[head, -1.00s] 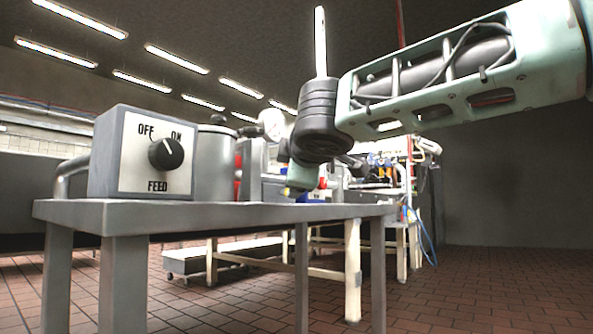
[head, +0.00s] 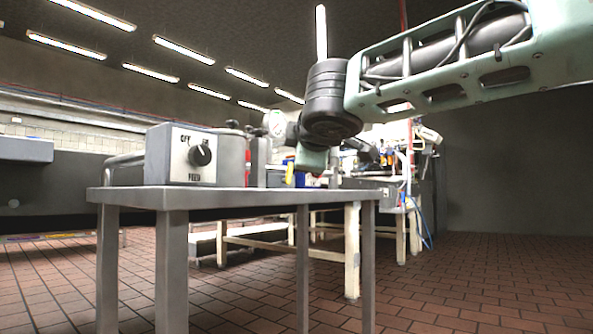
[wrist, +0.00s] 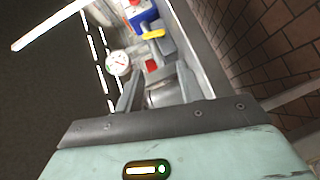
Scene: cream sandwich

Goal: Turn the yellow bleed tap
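The yellow bleed tap (wrist: 153,34) is a small yellow handle beside a blue body (wrist: 140,17) near the top of the wrist view. In the head view a small yellow piece (head: 290,172), likely the same tap, shows just left of my wrist. My gripper (wrist: 160,72) has its two grey fingers spread apart, with the tap beyond the tips and apart from them. No tap part is between the fingers. In the head view my wrist hides the fingers.
A grey steel table (head: 240,198) carries a FEED box (head: 185,155) with a black knob. A round white gauge (wrist: 118,63) and a red part (wrist: 151,65) are close to my fingers. Tiled floor (head: 450,290) is open at right.

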